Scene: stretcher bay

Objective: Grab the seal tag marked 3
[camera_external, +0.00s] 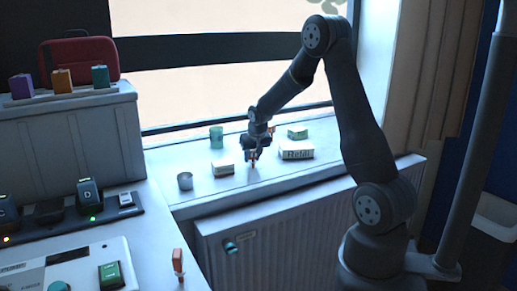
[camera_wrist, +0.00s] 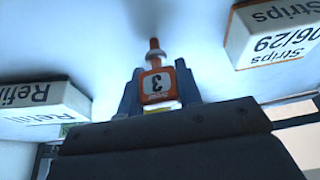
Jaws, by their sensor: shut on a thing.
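The seal tag marked 3 (camera_wrist: 157,85) is orange with a white label face and an orange stem, and its digit appears upside down in the wrist view. My gripper (camera_wrist: 160,97) is shut on it, with a finger on each side of the tag. In the external view my gripper (camera_external: 253,152) points down over the white sill, and a small orange part of the tag shows at its tips. I cannot tell whether the tag touches the sill. Another orange tag-like piece (camera_external: 178,262) stands on the counter at the front.
A Refill box (camera_external: 296,151) stands close to the right of my gripper, with a green-topped box (camera_external: 298,132) behind it. A strips box (camera_external: 222,168), a green cup (camera_external: 216,137) and a grey cup (camera_external: 185,181) stand to the left. The sill's right end is clear.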

